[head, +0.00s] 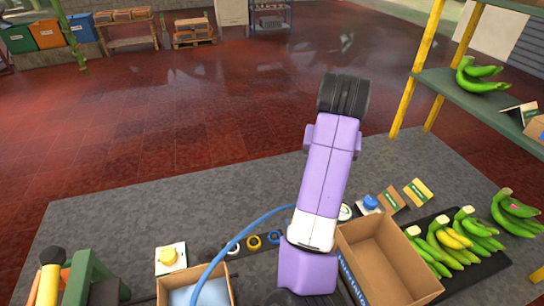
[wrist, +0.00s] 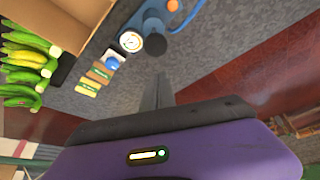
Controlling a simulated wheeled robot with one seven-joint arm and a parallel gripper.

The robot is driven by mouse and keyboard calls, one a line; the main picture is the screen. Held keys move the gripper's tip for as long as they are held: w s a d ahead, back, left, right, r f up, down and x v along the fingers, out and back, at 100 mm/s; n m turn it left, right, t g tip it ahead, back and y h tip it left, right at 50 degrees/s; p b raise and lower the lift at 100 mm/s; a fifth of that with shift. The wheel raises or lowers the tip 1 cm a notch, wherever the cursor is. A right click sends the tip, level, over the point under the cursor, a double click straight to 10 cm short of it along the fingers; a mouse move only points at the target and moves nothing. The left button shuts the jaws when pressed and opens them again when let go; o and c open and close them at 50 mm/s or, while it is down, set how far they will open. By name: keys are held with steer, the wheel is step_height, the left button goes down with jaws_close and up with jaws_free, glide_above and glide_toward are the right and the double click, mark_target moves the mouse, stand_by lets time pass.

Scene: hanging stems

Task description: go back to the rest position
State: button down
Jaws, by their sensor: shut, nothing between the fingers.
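My gripper (wrist: 160,82) shows in the wrist view as narrow grey fingers beyond the dark edge of my purple hand. The fingers are together with nothing between them, above the grey mat. In the head view my purple arm rises through the middle, and I cannot make out the fingers there. An open cardboard box (head: 352,277) stands just right of my arm. It also shows at the top left of the wrist view (wrist: 92,12).
Green banana bunches (head: 433,250) lie on a dark mat at the right. A shelf (head: 455,88) on yellow posts holds more bananas. A yellow button (head: 168,256) sits left. The red floor behind is open.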

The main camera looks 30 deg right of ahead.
steer(key=shift+w+d, duration=0.1)
steer(key=w+d+r+n+t+h+b, duration=0.1)
steer(key=w+d+r+n+t+h, duration=0.25)
steer(key=w+r+t+h, duration=0.45)
steer(key=s+a+f+n+t+y+b, duration=0.2)
steer(key=s+a+f+n+t+y, duration=0.25)
steer(key=s+a, duration=0.35)
steer(key=s+a+f+n+t+y+b, duration=0.1)
steer(key=s+a+f+n+t+y, duration=0.25)
steer(key=s+a+y, duration=0.4)
steer(key=s+a+f+m+g+b, duration=0.1)
steer(key=s+f, duration=0.3)
steer(key=s, duration=0.5)
steer(key=s+a+f+m+g+b, duration=0.1)
steer(key=s+a+f+g, duration=0.1)
steer(key=s+f, duration=0.3)
steer(key=s+a+f+m+g+h+b, duration=0.1)
steer(key=s+f, duration=0.3)
steer(key=s, duration=0.9)
steer(key=shift+s+a+f+g, duration=0.25)
steer(key=shift+s+f+g, duration=0.05)
steer(key=shift+s, duration=0.1)
